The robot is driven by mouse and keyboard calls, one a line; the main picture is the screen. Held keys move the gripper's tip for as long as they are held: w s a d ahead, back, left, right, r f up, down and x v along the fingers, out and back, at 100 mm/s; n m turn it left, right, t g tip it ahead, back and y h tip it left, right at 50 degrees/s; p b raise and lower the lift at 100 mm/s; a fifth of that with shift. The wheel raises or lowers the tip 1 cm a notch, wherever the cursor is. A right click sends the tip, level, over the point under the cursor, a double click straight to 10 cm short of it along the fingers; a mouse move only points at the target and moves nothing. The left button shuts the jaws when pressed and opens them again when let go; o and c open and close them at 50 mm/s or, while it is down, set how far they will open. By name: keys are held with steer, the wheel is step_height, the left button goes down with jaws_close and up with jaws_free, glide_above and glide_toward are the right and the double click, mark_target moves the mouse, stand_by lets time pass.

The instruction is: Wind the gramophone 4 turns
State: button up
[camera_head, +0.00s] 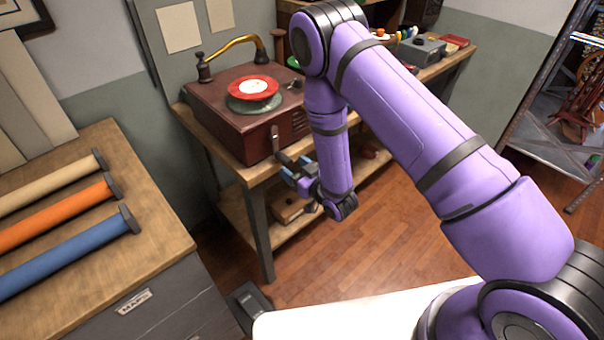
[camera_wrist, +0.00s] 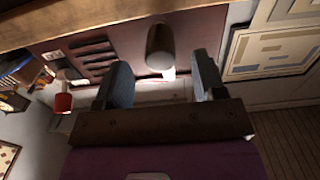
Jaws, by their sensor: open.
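The gramophone (camera_head: 225,128) is a dark red-brown box on a wooden bench, with a red record (camera_head: 254,88) on top and a brass tonearm (camera_head: 232,44). A dark crank handle (camera_head: 275,134) shows at its front face near the vent slots. In the wrist view the handle's dark rounded grip (camera_wrist: 160,46) lies just beyond my fingertips and between them in the picture. My gripper (camera_head: 288,166) is open and empty, just below and in front of the handle. The wrist view shows both fingers apart (camera_wrist: 162,78). The crank's arm is largely hidden there.
A map cabinet (camera_head: 165,305) with several coloured rolls stands at left. The bench's front leg (camera_head: 258,232) and lower shelf (camera_head: 285,232) are close below my gripper. The wooden floor (camera_head: 385,240) is clear in the middle.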

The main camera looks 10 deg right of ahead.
mark_target(290, 164)
steer(key=shift+x, duration=2.15)
steer(key=shift+c, duration=0.2)
steer(key=c, duration=0.8)
steer(key=shift+o, duration=0.2)
